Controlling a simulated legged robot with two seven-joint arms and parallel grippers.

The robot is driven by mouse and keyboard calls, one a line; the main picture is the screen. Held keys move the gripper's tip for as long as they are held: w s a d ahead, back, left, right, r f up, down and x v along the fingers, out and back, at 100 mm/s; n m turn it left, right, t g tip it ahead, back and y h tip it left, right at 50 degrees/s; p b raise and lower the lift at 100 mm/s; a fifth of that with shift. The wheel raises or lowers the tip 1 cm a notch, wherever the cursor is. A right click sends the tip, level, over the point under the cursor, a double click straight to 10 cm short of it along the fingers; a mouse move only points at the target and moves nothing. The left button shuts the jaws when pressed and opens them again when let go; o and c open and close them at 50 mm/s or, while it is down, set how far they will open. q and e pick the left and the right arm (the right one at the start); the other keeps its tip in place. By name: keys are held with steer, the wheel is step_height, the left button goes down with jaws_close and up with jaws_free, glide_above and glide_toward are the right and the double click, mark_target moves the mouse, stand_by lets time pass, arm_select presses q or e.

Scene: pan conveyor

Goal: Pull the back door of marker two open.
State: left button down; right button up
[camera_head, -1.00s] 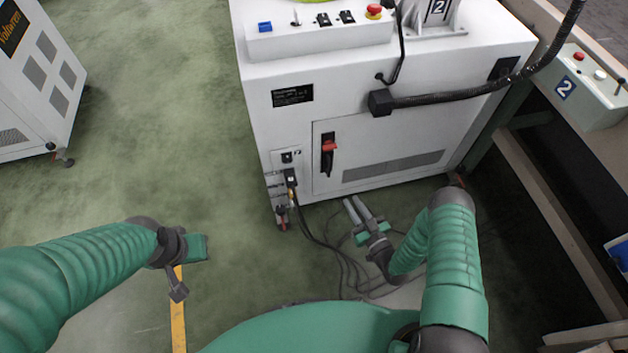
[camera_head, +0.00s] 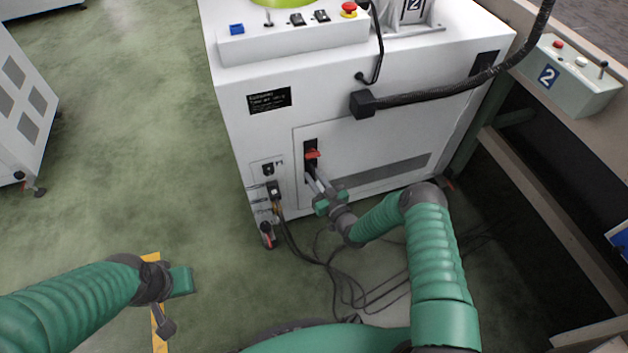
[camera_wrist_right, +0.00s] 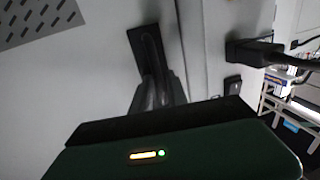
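The white machine marked 2 (camera_head: 345,85) has a low back door (camera_head: 385,150) with a long dark vent. The door's handle (camera_head: 312,156) is a red-topped lever in a dark upright plate near its left edge. My right gripper (camera_head: 313,174) is at the lower part of this handle, its two fingers seemingly apart. In the right wrist view, the dark handle plate (camera_wrist_right: 146,48) and lever run down between the fingers (camera_wrist_right: 158,92); contact is unclear. The door looks closed. My left gripper (camera_head: 172,305) hangs over the floor at lower left, away from the machine, its fingers unclear.
A power plug (camera_head: 273,190) and black cables (camera_head: 325,265) are left of and below the door. A thick black hose (camera_head: 430,97) crosses above it. A frame with a control box (camera_head: 570,75) stands right. Another white cabinet (camera_head: 22,110) is far left; green floor between is clear.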

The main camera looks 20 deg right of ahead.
jaws_close()
stand_by(1.4)
